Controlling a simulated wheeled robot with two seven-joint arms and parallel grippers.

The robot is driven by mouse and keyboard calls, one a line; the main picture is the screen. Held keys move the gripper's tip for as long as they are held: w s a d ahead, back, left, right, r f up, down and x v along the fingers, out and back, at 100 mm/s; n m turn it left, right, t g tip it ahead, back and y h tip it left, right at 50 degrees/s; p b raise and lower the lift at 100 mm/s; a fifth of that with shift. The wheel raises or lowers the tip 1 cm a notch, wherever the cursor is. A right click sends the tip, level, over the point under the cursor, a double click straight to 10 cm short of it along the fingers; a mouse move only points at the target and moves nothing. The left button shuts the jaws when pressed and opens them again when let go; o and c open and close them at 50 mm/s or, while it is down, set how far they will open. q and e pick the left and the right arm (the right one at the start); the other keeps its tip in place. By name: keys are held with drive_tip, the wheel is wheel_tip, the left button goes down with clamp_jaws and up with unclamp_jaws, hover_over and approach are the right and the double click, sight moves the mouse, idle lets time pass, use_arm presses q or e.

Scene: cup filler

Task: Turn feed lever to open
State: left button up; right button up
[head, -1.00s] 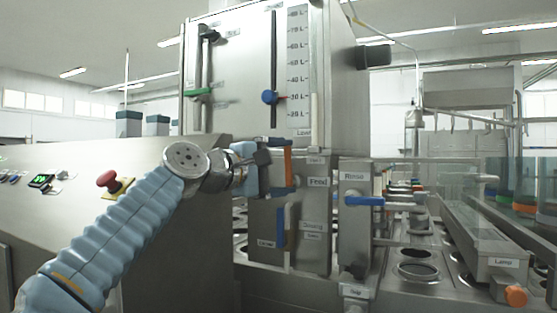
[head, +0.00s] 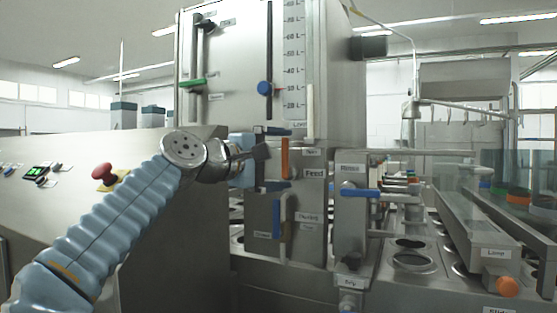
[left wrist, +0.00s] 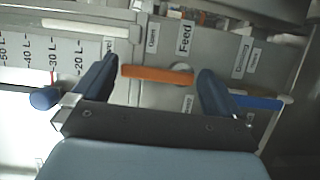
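The orange feed lever (head: 285,157) stands upright on the metal panel beside the "Feed" label, in the head view. In the left wrist view the orange lever (left wrist: 157,75) lies across the picture between my fingers, with a round pivot at its right end. My left gripper (head: 279,159) is at the lever, with one finger near its top and one near its bottom. In the left wrist view the left gripper (left wrist: 158,68) is open, with gaps between the lever and both fingers. My right gripper is not in view.
A blue lever (head: 282,217) is below the feed lever. Another blue lever (head: 360,192) sticks out right at the "Rinse" panel. A tank with a level scale (head: 292,60) and blue knob (head: 265,88) is above. A red button (head: 103,172) is at left.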

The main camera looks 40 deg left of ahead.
use_arm(q)
drive_tip(key=s+a+b, duration=0.1)
drive_tip(key=s+a, duration=0.1)
drive_tip(key=s, duration=1.1)
drive_tip(key=shift+s+b, duration=0.25)
drive_tip(key=shift+b, duration=0.05)
drive_tip(key=shift+a, duration=0.1)
